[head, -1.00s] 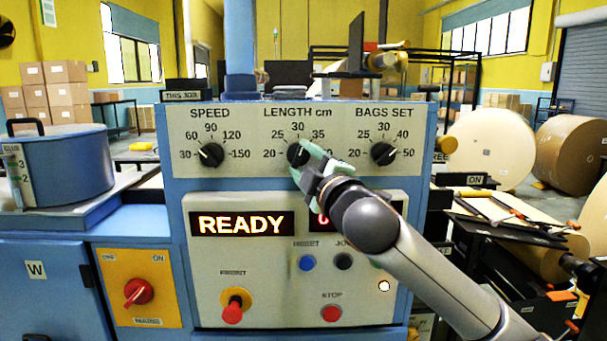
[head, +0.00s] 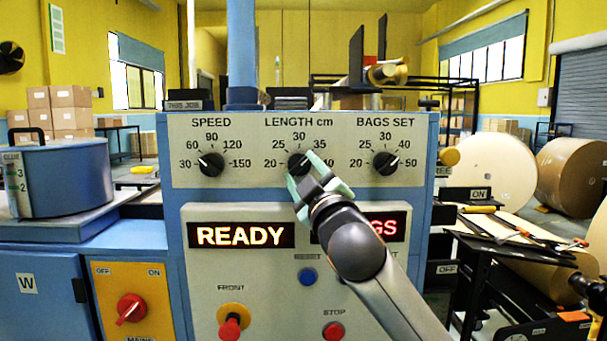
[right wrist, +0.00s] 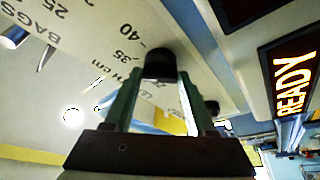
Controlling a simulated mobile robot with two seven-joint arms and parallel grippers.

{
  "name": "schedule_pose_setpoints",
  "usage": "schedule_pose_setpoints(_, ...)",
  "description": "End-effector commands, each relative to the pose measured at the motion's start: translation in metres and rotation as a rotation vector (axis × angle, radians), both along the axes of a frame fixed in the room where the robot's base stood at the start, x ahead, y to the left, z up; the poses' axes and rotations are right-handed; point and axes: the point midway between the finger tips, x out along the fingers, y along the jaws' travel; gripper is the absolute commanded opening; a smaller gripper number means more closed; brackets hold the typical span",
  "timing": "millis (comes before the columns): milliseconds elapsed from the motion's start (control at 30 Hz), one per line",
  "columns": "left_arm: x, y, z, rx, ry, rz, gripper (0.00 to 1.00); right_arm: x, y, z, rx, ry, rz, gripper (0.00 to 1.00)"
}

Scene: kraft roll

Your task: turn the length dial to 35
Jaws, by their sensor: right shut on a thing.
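The length dial (head: 298,163) is a black knob under the "LENGTH cm" scale, which runs from 20 through 25, 30 and 35 to 40. My right gripper (head: 305,174) reaches up to it from below right, with its green fingers on either side of the knob. In the right wrist view the knob (right wrist: 160,66) sits between the fingertips of the right gripper (right wrist: 158,88), which is shut on it. One finger covers part of the scale near 40 in the head view. The dial's exact pointer reading is hard to make out. My left gripper is not in view.
The speed dial (head: 211,164) is to the left and the bags set dial (head: 386,163) close to the right. Below are the READY display (head: 241,235), the blue reset button (head: 307,277) and the red stop button (head: 333,331).

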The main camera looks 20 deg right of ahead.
Motion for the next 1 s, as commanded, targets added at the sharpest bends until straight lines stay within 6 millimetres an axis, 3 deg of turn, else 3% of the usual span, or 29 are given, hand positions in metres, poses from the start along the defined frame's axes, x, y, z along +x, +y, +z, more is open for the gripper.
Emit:
schedule_pose_setpoints(167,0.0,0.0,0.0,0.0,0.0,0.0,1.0,0.0,0.0,-0.001,0.0,0.004,-0.001,0.01)
schedule_pose_setpoints(200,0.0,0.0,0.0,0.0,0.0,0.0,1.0,0.0,0.0,-0.001,0.0,0.004,-0.001,0.57)
schedule_pose_setpoints(467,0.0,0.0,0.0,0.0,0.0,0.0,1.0,0.0,0.0,-0.001,-0.001,0.001,0.0,0.86)
schedule_pose_setpoints(767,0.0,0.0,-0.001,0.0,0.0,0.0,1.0,-0.002,0.0,-0.001,-0.001,0.001,0.0,0.86)
schedule_pose_setpoints(1000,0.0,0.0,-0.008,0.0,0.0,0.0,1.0,-0.028,0.0,-0.01,-0.001,0.0,0.001,0.86)
